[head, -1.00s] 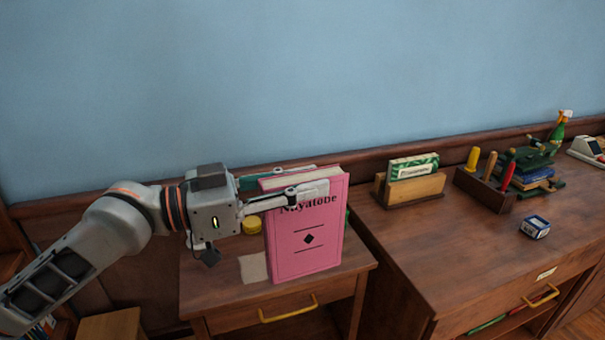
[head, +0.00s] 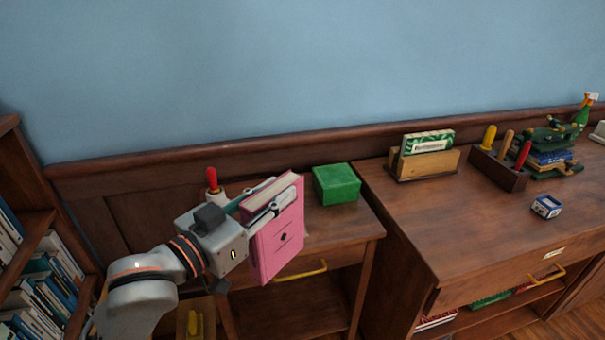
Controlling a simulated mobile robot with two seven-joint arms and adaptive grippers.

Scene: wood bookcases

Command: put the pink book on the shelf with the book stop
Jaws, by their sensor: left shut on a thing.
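The pink book (head: 280,246) is upright and slightly tilted, with its front cover and page edges showing. My left gripper (head: 262,205) is shut on its upper part, one finger on the front cover and the other behind. The book is in front of the small wooden table (head: 335,228) and hides part of it. A bookcase (head: 38,225) with leaning books stands at the left edge. No book stop can be made out. My right gripper is not in view.
A green box (head: 336,184) and a red-topped object (head: 212,180) are on the small table. A yellow-handled thing (head: 195,322) is low down.

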